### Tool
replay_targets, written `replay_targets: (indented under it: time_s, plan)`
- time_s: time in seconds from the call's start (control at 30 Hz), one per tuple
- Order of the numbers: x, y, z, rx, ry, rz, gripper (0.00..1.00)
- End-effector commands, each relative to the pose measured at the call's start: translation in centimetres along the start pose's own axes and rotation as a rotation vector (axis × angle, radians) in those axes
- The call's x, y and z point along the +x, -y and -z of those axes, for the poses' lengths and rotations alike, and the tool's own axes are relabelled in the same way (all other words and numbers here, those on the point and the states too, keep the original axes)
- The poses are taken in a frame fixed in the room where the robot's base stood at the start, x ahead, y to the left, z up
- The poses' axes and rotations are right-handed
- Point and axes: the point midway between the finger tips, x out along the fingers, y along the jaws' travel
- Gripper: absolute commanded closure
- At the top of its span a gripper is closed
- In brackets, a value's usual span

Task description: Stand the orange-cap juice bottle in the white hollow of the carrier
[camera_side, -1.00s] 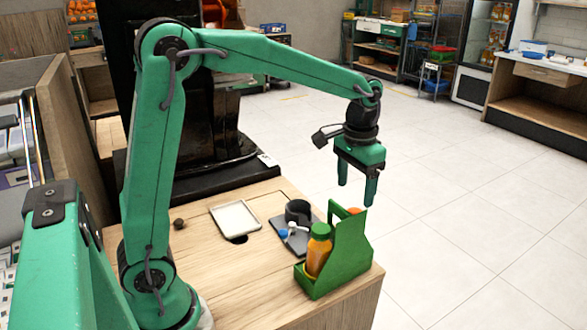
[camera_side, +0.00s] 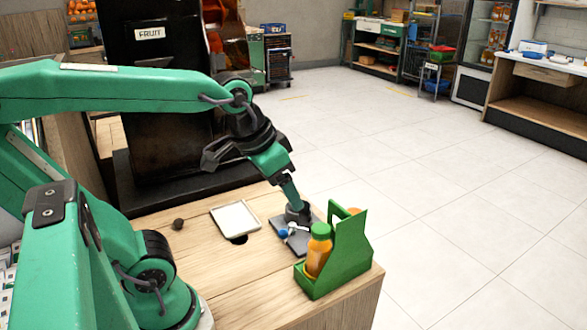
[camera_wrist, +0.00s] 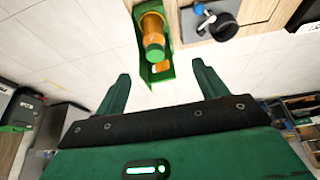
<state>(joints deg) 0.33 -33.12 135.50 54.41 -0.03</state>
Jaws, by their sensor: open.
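The green carrier (camera_side: 350,258) stands at the right front of the wooden counter. A juice bottle with a green cap (camera_side: 320,231) stands in its near side. A small orange shape (camera_side: 354,210), possibly the orange cap, shows behind the carrier's handle; the rest of it is hidden. I cannot make out the white hollow. In the wrist view the carrier (camera_wrist: 164,75) and an orange bottle (camera_wrist: 154,38) show ahead, beyond my fingertips. My gripper (camera_wrist: 161,70) is open and empty. In the side view it (camera_side: 291,196) hangs tilted left of and behind the carrier, near a dark cup.
The dark round cup (camera_side: 298,213) stands on a dark plate (camera_side: 291,240), with a small blue and white item (camera_side: 290,231) beside it. A white tray (camera_side: 236,218) lies to the left, and a small brown ball (camera_side: 178,224) farther left. A black machine stands behind.

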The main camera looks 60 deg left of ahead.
Motion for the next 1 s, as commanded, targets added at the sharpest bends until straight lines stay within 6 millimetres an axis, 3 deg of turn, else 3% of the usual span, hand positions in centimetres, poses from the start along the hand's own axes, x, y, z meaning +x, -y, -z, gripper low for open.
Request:
replay_targets:
  time_s: [0.1,0.3,1.0]
  plan:
    - [-0.2,0.1,-1.7,-0.002,-0.045,0.001,0.28]
    - [-0.2,0.1,-3.2,-0.005,-0.083,0.002,0.28]
    - [-0.1,0.1,-3.4,-0.005,-0.087,0.003,0.28]
